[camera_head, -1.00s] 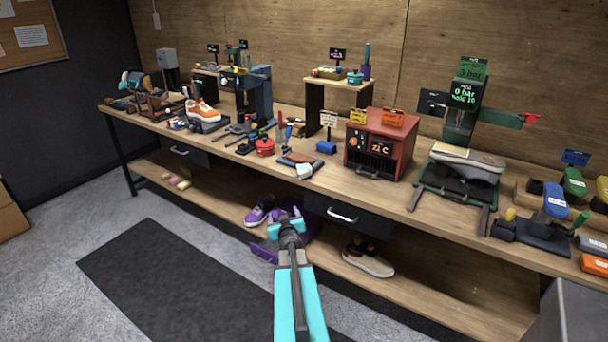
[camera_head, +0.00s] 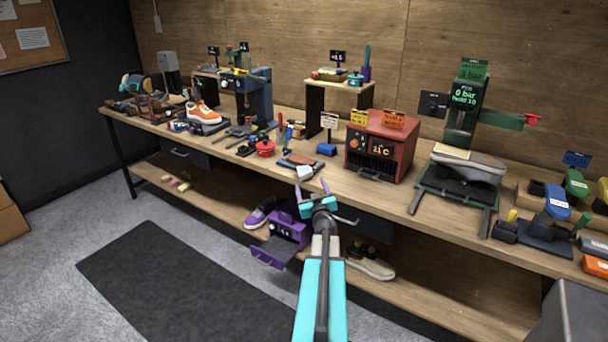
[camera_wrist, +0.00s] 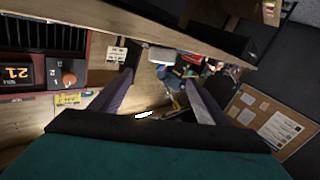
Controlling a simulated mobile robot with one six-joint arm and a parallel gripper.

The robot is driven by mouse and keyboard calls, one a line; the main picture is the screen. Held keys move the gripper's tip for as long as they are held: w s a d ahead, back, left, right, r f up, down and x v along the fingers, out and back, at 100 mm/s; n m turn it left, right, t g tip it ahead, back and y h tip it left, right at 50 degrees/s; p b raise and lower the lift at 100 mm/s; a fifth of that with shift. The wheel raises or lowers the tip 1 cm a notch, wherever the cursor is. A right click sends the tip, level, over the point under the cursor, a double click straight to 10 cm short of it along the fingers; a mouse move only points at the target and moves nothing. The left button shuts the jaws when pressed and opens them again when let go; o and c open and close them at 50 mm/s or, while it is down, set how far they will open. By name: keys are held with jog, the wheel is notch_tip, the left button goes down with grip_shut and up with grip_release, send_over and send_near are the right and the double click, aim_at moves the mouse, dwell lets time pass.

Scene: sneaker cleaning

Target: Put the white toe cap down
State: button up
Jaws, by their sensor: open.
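A small white piece, which looks like the white toe cap (camera_head: 305,173), rests at the front edge of the bench (camera_head: 390,205), beside a flat brown item. A pale block that seems to be the same piece shows in the wrist view (camera_wrist: 162,55), beyond the fingertips. My gripper (camera_head: 311,186) is open, with its two purple fingers apart, just in front of the bench edge and below the white piece in the picture. In the wrist view the space between the fingers (camera_wrist: 160,78) holds nothing that I can make out.
A red oven-like box (camera_head: 380,148) stands on the bench to the right. A red pot (camera_head: 265,148) and small tools lie to the left. A purple box (camera_head: 288,228) with an open drawer and shoes are on the lower shelf. The floor mat (camera_head: 165,285) is clear.

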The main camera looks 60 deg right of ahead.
aim_at(305, 172)
jog(key=shift+p+x, duration=0.6)
jog(key=shift+x, duration=3.6)
jog(key=shift+f+p+x, duration=0.1)
jog(key=shift+p+x, duration=0.25)
jog(key=shift+x, duration=0.95)
jog(key=shift+f+p+x, duration=0.15)
jog(key=shift+p+x, duration=0.2)
jog(key=shift+x, duration=0.95)
jog(key=shift+c, duration=0.2)
jog(key=c, duration=1.2)
jog(key=shift+r, duration=0.1)
